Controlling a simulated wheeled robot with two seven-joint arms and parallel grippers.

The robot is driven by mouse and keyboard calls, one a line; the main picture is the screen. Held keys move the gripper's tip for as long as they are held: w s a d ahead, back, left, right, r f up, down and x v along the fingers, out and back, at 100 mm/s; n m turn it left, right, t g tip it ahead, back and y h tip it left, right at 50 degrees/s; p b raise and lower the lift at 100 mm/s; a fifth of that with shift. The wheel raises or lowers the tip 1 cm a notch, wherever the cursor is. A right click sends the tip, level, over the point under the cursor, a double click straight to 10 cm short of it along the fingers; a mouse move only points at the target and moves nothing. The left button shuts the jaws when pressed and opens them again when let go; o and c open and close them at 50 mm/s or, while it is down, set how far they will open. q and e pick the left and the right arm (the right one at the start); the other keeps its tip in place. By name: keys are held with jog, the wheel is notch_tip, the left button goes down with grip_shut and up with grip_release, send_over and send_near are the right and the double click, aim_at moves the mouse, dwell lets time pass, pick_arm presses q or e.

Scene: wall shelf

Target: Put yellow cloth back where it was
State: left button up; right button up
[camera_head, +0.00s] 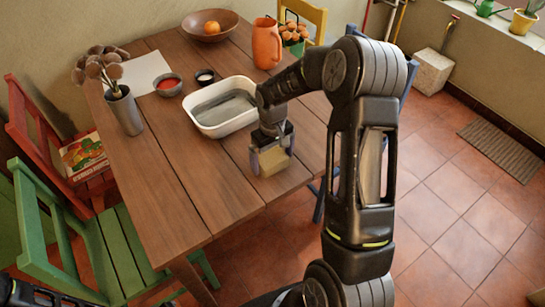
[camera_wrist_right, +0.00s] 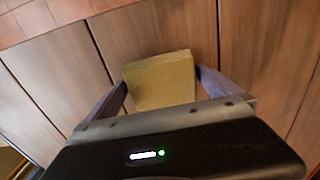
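The yellow cloth (camera_head: 272,160) is a small folded block at the right part of the wooden table. It also shows in the right wrist view (camera_wrist_right: 160,82), between the two fingers. My right gripper (camera_head: 270,151) points down at it, with a finger against each side, and appears shut on it. The cloth is at or just above the tabletop; I cannot tell whether it touches. My left gripper is not in view.
A white basin (camera_head: 205,126) stands just left of my right gripper. Behind are an orange jug (camera_head: 267,45), a bowl (camera_head: 226,31) with an orange, and small bowls. A vase (camera_head: 125,112) stands at the left. The table's (camera_head: 170,190) front is clear.

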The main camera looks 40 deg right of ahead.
aim_at(272, 157)
jog(key=shift+r, duration=0.15)
notch_tip(272, 157, up, 12)
jog(key=b, duration=0.1)
dwell(0.5)
dwell(0.7)
